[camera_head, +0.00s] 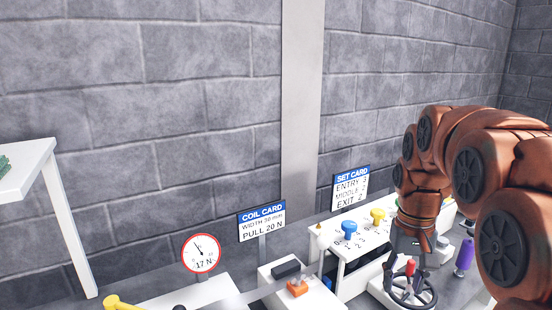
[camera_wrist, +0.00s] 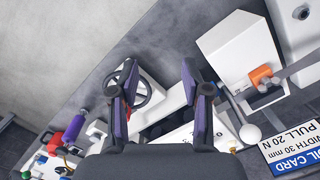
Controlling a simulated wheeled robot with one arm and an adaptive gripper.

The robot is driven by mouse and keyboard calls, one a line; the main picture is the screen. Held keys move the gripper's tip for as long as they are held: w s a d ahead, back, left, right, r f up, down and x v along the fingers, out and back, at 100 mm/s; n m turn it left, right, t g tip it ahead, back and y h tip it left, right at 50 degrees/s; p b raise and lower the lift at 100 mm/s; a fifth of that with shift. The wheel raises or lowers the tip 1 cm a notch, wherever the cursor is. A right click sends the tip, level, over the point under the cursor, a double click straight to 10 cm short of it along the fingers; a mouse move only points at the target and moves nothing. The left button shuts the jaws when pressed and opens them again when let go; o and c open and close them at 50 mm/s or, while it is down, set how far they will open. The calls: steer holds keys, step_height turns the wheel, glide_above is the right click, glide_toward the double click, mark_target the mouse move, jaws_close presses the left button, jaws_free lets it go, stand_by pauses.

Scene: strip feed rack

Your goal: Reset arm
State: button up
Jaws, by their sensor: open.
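My orange arm reaches in from the right in the head view and bends down over the white table. My gripper (camera_head: 408,258) points down there, above and close to a dark handwheel (camera_head: 418,292). In the wrist view my gripper (camera_wrist: 166,78) shows two dark purple-edged fingers spread wide apart with nothing held between them. The handwheel also shows in the wrist view (camera_wrist: 147,97), partly behind the left finger. Whether a finger touches it cannot be told.
A blue knob (camera_head: 349,228) and yellow knob (camera_head: 378,215) stand on the white table near the set card (camera_head: 351,187). The coil card (camera_head: 262,221) and a dial reading 17 N (camera_head: 201,254) stand left. A purple handle (camera_head: 464,256) is at right. A white shelf (camera_head: 30,170) stands far left.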

steer(key=s+a+f, duration=0.2)
steer(key=s, duration=0.6)
steer(key=s+a+f+n+p, duration=0.1)
steer(key=s+a+f, duration=0.1)
steer(key=s, duration=0.6)
steer(key=s+a+f+p, duration=0.1)
steer(key=s+a+f, duration=0.1)
steer(key=s, duration=0.6)
steer(key=shift+a+f+n+g, duration=0.3)
steer(key=shift+f+n+g, duration=0.1)
steer(key=shift+f, duration=0.3)
steer(key=shift+c, duration=0.6)
steer(key=shift+a, duration=0.15)
